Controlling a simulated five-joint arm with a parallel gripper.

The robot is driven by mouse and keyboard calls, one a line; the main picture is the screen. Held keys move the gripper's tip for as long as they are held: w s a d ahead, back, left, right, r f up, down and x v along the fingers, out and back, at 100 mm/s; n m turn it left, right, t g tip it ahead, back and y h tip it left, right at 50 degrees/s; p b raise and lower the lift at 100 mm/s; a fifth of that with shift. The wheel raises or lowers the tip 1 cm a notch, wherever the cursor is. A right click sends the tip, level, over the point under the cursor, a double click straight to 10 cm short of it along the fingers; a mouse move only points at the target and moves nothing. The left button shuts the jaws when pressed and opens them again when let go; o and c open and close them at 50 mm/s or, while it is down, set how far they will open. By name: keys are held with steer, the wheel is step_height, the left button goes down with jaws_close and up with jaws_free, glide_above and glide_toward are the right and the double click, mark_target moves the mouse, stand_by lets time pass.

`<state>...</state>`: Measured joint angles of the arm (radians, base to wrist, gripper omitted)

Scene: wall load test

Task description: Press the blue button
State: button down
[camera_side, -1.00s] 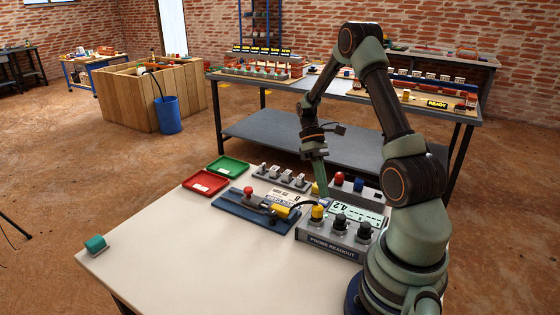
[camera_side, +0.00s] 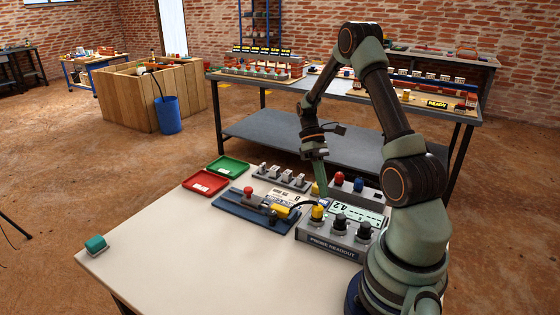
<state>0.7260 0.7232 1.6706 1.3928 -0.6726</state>
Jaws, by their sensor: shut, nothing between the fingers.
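The blue button (camera_side: 358,185) is a rounded cap on a grey box behind the probe readout. A red button (camera_side: 339,178) stands just left of it on the same box, and a yellow one (camera_side: 316,188) is at the left end, partly hidden by my gripper. My gripper (camera_side: 323,190) points down, shut and empty, with its green fingers at the yellow button's right side. It is left of the blue button and apart from it in the picture. I cannot tell whether the fingertips touch anything.
The probe readout (camera_side: 333,246) with several knobs stands in front. A blue fixture (camera_side: 237,211) with a red knob, a row of switches (camera_side: 282,178), a red tray (camera_side: 205,183) and a green tray (camera_side: 228,166) lie left. The table's front left is free except for a teal block (camera_side: 96,244).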

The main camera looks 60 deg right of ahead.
mark_target(321, 200)
steer(key=shift+f, duration=0.1)
steer(key=shift+w+a+f, duration=0.1)
steer(key=shift+f, duration=0.25)
steer(key=shift+f, duration=0.35)
stand_by(0.8)
steer(key=shift+r, duration=0.8)
steer(key=shift+r, duration=2.5)
